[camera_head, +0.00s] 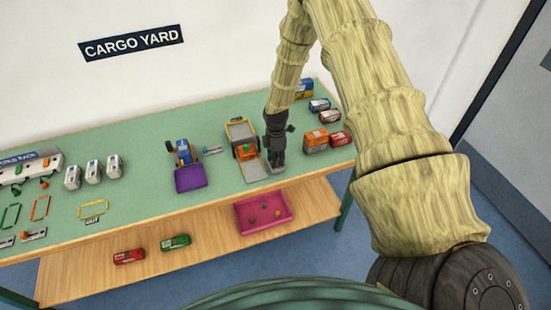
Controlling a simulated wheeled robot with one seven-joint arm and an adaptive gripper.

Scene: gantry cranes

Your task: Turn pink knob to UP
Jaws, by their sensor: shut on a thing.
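My gripper (277,160) is dark and points down at the green table's front edge, right of the middle. Its fingers are shut over a small light grey plate (279,170). No pink knob shows clearly; the fingers cover the spot where they grip, so its pointing direction cannot be told. No UP mark can be read from here.
Just left of my gripper stands a grey and yellow gantry with an orange block (245,150). Orange and red boxes (316,141) stand close on the right. A purple bin (190,178) is further left. A pink tray (263,213) lies on the lower shelf.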

